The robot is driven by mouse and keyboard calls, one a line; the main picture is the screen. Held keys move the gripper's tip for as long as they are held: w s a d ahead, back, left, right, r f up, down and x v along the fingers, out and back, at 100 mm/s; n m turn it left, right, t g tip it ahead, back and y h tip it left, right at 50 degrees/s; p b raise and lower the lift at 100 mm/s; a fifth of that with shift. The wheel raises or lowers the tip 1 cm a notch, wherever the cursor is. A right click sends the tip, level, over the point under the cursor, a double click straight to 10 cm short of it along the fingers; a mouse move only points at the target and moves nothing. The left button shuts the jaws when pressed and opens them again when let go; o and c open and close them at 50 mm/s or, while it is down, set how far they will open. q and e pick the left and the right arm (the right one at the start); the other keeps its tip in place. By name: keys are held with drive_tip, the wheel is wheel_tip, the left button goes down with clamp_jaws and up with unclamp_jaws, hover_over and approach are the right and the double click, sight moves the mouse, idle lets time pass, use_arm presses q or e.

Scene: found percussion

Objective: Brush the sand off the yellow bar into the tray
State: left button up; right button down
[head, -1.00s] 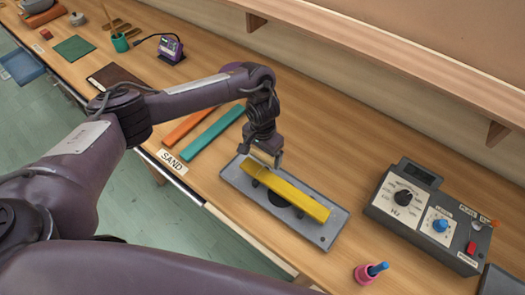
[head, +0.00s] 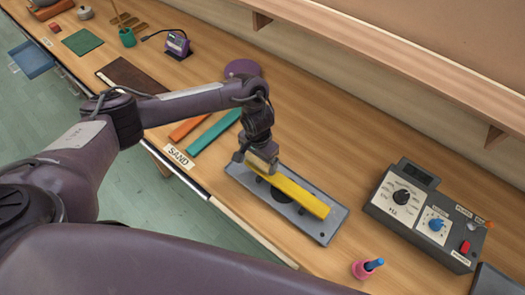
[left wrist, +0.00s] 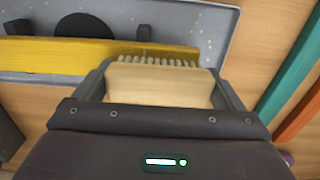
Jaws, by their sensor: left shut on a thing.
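The yellow bar (head: 295,195) lies along a grey tray (head: 322,230) and also shows in the left wrist view (left wrist: 45,56). Any sand on the bar is too small to make out. My left gripper (head: 262,166) is above the bar's left end. It is shut on a pale wooden brush (left wrist: 158,84), best seen in the left wrist view. The brush's bristles (left wrist: 160,61) are at the bar's edge; I cannot tell whether they touch it. A few pale specks show on the tray in that view. My right gripper is out of view.
A SAND label (head: 179,156), a teal bar (head: 213,132) and an orange bar (head: 188,127) lie left of the tray. A grey control box (head: 425,215) stands at right. A pink holder (head: 364,269) is near the front edge. Bare table lies behind the tray.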

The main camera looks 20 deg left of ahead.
use_arm(q)
drive_tip(key=shift+s+a, duration=0.1)
drive_tip(key=shift+s, duration=0.25)
drive_tip(key=shift+s+a, duration=0.1)
drive_tip(key=shift+s, duration=0.15)
drive_tip(key=shift+s+a, duration=0.25)
drive_tip(key=shift+s, duration=0.5)
wheel_tip(320, 180, up, 5)
